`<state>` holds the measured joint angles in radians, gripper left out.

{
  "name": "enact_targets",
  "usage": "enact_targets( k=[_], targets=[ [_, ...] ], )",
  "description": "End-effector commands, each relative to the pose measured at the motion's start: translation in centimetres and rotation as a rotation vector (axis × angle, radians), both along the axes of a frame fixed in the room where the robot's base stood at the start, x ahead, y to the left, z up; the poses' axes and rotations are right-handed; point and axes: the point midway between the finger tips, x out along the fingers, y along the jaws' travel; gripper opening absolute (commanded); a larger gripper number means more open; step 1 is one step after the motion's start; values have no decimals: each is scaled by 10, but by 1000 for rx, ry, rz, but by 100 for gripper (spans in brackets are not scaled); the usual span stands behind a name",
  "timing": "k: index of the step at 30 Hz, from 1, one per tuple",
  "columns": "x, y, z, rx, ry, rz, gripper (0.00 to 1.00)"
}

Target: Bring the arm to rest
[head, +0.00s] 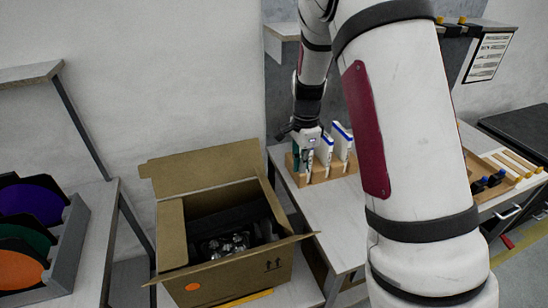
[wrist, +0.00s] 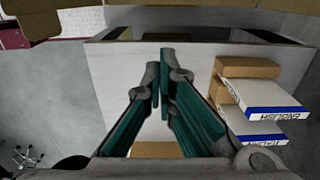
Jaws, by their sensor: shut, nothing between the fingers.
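My arm (head: 400,120) crosses the right half of the head view and hides part of the bench behind it. My gripper (head: 300,158) hangs down by the left part of a wooden holder (head: 319,183) on the grey bench. In the wrist view my gripper (wrist: 160,80) shows its green-padded fingers with the tips together and nothing between them. Whether the fingers touch the holder cannot be told.
White-and-blue packs (head: 342,142) stand in the holder, right beside my gripper; they also show in the wrist view (wrist: 262,100). An open cardboard box (head: 230,280) holding dark fixtures is at lower left. Coloured discs (head: 30,205) stand in a rack at far left.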

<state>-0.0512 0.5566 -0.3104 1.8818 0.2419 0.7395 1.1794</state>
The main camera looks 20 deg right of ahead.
Motion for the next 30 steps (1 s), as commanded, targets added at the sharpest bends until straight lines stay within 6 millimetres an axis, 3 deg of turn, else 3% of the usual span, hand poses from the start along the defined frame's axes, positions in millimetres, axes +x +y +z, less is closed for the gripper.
enact_targets(
  k=[4, 7, 14, 21, 30],
  targets=[
    [0, 1, 2, 1, -3, 5, 0],
    [-3, 5, 14, 8, -18, 42, 0],
    [-28, 29, 82, 31, -109, 291, 0],
    [-74, 54, 147, 6, -216, 616, 0],
    [-146, 78, 200, -106, -330, 1024, 0]
  ],
)
